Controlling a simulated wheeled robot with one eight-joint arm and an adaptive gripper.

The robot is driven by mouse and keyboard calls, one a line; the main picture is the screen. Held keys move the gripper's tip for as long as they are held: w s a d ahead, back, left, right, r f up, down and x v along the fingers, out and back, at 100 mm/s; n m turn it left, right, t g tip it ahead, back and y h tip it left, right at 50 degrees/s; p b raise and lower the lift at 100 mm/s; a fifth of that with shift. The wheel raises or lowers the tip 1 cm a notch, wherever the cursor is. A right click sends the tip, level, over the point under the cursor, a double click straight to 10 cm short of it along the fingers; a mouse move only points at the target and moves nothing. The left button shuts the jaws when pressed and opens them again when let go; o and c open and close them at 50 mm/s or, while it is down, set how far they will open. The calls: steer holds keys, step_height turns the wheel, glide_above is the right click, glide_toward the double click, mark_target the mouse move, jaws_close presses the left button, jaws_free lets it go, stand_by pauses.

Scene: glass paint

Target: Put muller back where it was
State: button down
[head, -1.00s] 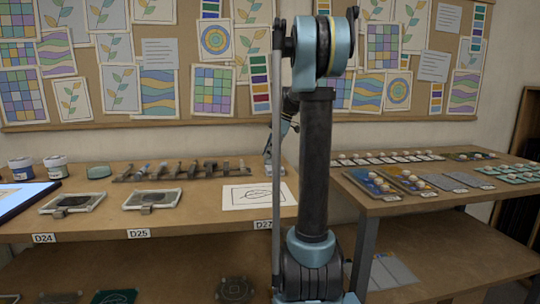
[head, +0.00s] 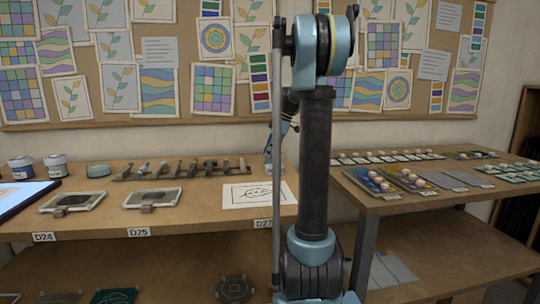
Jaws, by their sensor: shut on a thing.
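My gripper (head: 270,150) is partly hidden behind my own upright arm, at the right end of the left bench (head: 95,222). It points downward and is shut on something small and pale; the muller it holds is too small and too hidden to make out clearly. A dark rack (head: 120,177) holding several small upright tools stands on the bench, left of the gripper. A white sheet with a line drawing (head: 240,198) lies in front of the gripper, above the D27 label.
Two framed slabs (head: 98,198) (head: 176,193) lie along the bench front near labels D24 and D25. The right table (head: 420,203) carries trays and cards. Bare bench shows between slabs and rack.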

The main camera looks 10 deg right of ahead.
steer(key=shift+f, duration=0.15)
steer(key=c, duration=1.4)
jaws_free()
steer(key=shift+o, duration=0.2)
